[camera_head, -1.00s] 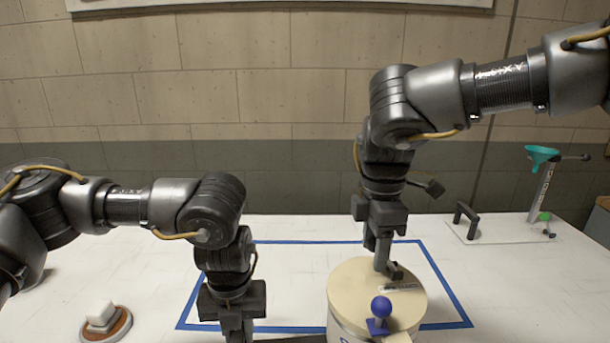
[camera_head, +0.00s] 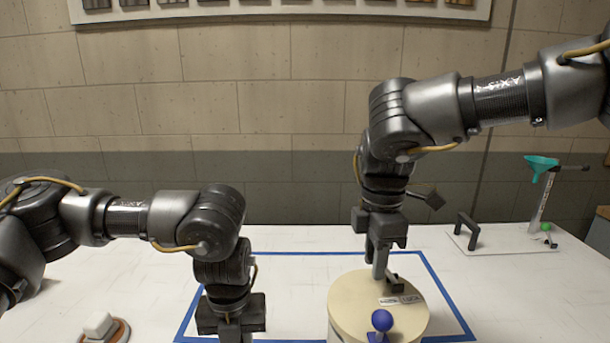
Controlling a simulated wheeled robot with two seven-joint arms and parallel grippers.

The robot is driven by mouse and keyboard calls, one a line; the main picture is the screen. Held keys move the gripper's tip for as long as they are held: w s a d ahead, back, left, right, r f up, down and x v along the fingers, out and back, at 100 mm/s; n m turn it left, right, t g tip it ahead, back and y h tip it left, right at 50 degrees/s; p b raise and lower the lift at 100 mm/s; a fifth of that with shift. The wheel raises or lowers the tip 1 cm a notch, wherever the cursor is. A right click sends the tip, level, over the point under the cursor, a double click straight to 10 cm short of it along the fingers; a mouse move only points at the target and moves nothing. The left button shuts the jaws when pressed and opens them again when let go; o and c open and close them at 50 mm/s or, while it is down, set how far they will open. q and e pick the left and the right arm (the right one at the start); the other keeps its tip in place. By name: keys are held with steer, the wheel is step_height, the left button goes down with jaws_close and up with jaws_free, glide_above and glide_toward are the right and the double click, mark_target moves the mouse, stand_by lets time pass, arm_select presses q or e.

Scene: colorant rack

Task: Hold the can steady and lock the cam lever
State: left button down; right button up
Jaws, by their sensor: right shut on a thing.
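The can (camera_head: 350,310) is at the bottom centre, with a cream round lid; its lower part is cut off by the frame edge. A blue ball knob (camera_head: 382,320) stands at the lid's near side. My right gripper (camera_head: 386,277) points down at the lid's far side and is shut on a small dark part, apparently the cam lever (camera_head: 397,286), beside a small lettered label plate (camera_head: 402,300). The fingers partly hide this part. My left gripper (camera_head: 232,333) points down, left of the can and apart from it; its fingertips are below the frame.
Blue tape (camera_head: 450,300) marks a rectangle on the white table. A round brown holder with a white block (camera_head: 100,325) lies at front left.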

steer(key=shift+d+r, duration=0.1)
steer(key=shift+w+d+r, duration=0.1)
steer(key=shift+d+r, duration=0.15)
steer(key=shift+d, duration=0.2)
steer(key=shift+w+d+r, duration=0.1)
steer(key=shift+d+r, duration=0.1)
steer(key=shift+d, duration=0.4)
steer(key=shift+d+r, duration=0.25)
steer(key=shift+d, duration=0.7)
steer(key=shift+w+d+r, duration=0.1)
steer(key=shift+d+r, duration=0.05)
steer(key=shift+d, duration=0.6)
jaws_close()
steer(key=shift+d, duration=0.1)
